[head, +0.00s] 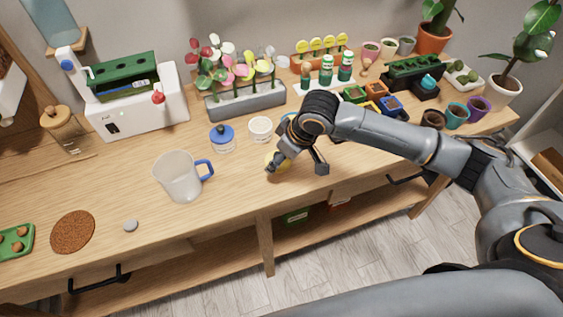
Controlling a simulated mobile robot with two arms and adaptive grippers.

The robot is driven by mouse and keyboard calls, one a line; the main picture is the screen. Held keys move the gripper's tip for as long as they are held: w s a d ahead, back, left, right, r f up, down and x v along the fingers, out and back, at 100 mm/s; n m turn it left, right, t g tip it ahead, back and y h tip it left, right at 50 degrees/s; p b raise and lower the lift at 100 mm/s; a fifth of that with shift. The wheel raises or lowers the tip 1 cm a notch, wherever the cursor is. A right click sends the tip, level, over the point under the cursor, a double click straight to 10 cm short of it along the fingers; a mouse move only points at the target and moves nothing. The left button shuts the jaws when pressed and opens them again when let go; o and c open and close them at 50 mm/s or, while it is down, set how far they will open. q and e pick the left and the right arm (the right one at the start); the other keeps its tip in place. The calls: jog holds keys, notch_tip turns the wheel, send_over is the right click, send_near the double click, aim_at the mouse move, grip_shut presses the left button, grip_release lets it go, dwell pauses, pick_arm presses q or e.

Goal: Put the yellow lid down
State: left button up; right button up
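The yellow lid (283,155) shows only in part, near the middle of the wooden table and close to its front edge. A finger of my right gripper (297,168) covers much of it. The fingers of this gripper point down and are spread, with a clear gap between them. I cannot tell whether the near finger touches the lid, or whether the lid lies flat on the wood. My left gripper is not in view.
A white jar (260,129) and a blue-lidded jar (222,140) stand just behind. A clear jug (178,176) with a blue handle stands left. A grey flower planter (245,100) is at the back. Small coloured pots (375,89) stand right.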

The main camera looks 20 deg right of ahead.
aim_at(283, 163)
jog(key=shift+s+f, duration=0.1)
jog(key=shift+f, duration=1.3)
jog(key=o, duration=0.9)
jog(key=shift+f, duration=0.1)
jog(key=v, duration=1.2)
jog(key=shift+r, duration=0.2)
jog(key=shift+a, duration=0.1)
